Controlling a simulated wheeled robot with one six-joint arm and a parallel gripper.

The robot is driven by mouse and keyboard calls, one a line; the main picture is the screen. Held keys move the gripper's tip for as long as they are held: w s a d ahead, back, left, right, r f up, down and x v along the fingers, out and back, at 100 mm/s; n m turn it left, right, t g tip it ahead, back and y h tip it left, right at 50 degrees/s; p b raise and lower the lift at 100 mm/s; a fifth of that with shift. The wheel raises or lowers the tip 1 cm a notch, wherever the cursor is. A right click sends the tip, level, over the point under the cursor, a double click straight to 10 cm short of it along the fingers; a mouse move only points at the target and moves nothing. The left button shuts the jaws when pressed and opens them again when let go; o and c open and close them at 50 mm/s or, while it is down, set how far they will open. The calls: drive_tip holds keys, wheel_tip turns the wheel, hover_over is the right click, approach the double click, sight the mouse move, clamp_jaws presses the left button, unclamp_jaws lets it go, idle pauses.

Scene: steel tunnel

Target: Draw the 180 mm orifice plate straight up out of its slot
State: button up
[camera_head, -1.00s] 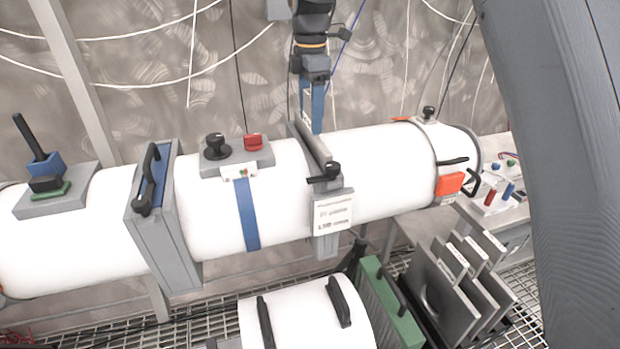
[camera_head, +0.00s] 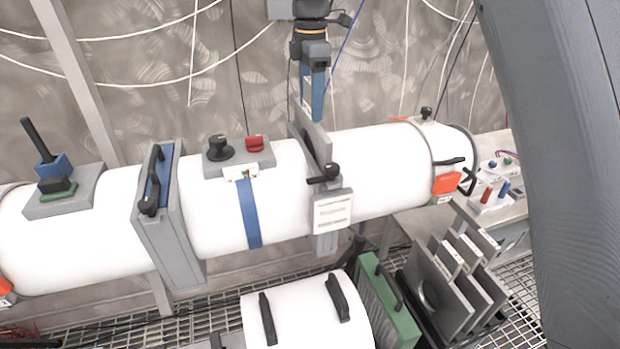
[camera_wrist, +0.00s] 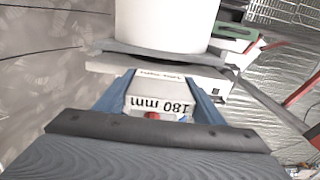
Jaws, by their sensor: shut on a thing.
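The 180 mm orifice plate (camera_head: 314,137) is a thin grey plate standing partly out of the top of its slot in the grey flange holder (camera_head: 327,241) on the white pipe. Its lower part is hidden in the holder. My gripper (camera_head: 316,115) is above it, with blue fingers shut on its top edge. In the wrist view, my gripper (camera_wrist: 160,88) has a finger on each side of the plate's tab (camera_wrist: 160,106), whose "180 mm" label reads upside down. A black clamp handle (camera_head: 325,174) sits at the holder's front.
Another flange with a blue plate (camera_head: 157,180) stands left on the pipe. A box with a black knob and red button (camera_head: 238,155) is nearby. Several grey plates (camera_head: 450,285) stand in a rack at lower right, beside a green plate (camera_head: 388,305). Air above the pipe is mostly clear.

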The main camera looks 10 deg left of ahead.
drive_tip(key=shift+r+p, duration=0.45)
drive_tip(key=shift+r, duration=2.3)
drive_tip(key=shift+r, duration=3.5)
